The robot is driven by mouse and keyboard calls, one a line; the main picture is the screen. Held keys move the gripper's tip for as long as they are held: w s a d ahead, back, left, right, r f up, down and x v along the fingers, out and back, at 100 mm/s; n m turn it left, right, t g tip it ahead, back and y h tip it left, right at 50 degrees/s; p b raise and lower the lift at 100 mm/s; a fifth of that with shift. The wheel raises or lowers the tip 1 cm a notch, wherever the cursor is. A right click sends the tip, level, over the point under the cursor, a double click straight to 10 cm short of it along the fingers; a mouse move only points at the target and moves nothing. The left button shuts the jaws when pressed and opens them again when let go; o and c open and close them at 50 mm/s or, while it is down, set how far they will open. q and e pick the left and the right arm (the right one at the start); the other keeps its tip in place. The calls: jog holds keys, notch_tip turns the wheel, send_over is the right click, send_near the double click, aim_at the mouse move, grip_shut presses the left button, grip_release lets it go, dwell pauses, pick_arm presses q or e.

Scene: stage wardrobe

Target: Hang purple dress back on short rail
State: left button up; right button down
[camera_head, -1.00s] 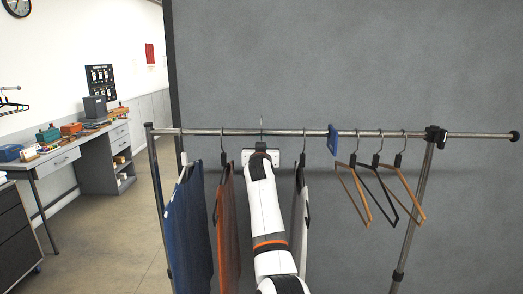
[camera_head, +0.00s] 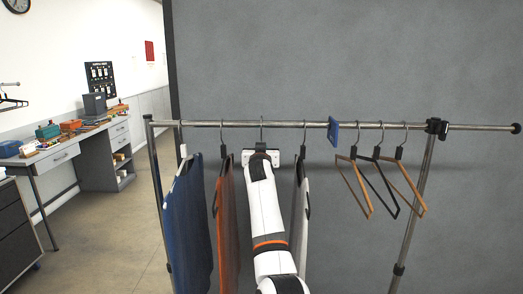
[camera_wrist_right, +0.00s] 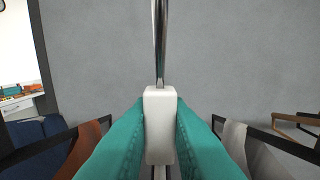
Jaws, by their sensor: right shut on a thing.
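No purple cloth shows in either view. In the head view the hanger's hook (camera_head: 261,128) rises just above the rail (camera_head: 232,124), level with neighbouring hooks. Whether it bears on the rail is unclear. My left gripper is not in view.
A blue garment (camera_head: 188,230) and a rust-brown one (camera_head: 225,225) hang left of my arm, a pale one (camera_head: 299,215) close on its right. A blue divider (camera_head: 333,132) sits on the rail. Three empty hangers (camera_head: 380,185) hang beyond it, with bare rail at the far right.

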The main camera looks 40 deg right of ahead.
jog(key=shift+f, duration=0.3)
jog(key=c, duration=1.3)
grip_release()
jog(key=shift+f, duration=0.1)
jog(key=shift+s+a+b, duration=0.45)
jog(key=shift+a+b, duration=0.05)
jog(key=shift+b, duration=0.1)
jog(key=b+v, duration=0.3)
jog(key=v, duration=0.6)
jog(key=shift+s+a+b, duration=0.25)
jog(key=shift+s+b, duration=0.05)
jog(key=shift+b, duration=0.1)
jog(key=shift+s+a, duration=0.35)
jog(key=shift+s, duration=0.05)
